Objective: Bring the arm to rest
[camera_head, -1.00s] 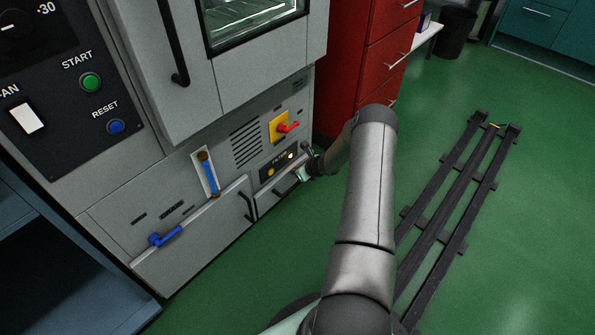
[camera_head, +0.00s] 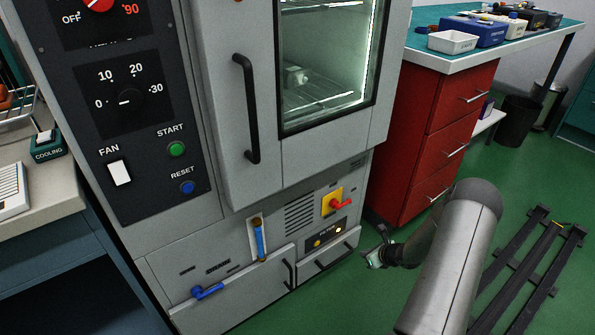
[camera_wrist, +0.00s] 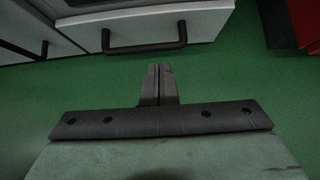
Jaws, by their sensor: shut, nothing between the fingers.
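My gripper (camera_wrist: 158,72) is in the wrist view with its two dark fingers pressed together and nothing between them. It hangs over the green floor, apart from the grey cabinet's lower drawer and its black handle (camera_wrist: 144,42). In the head view my gripper (camera_head: 372,262) is small and partly hidden by my arm, just right of the lower filter drawer (camera_head: 325,262). My arm (camera_head: 455,260) reaches up from the bottom right.
The grey burn-in cabinet (camera_head: 225,222) stands at left and centre, with a blue lever (camera_head: 207,292) and a red switch (camera_head: 341,203). A red drawer unit (camera_head: 440,125) stands behind my arm. Dark floor rails (camera_head: 520,270) lie at right. Green floor is open between.

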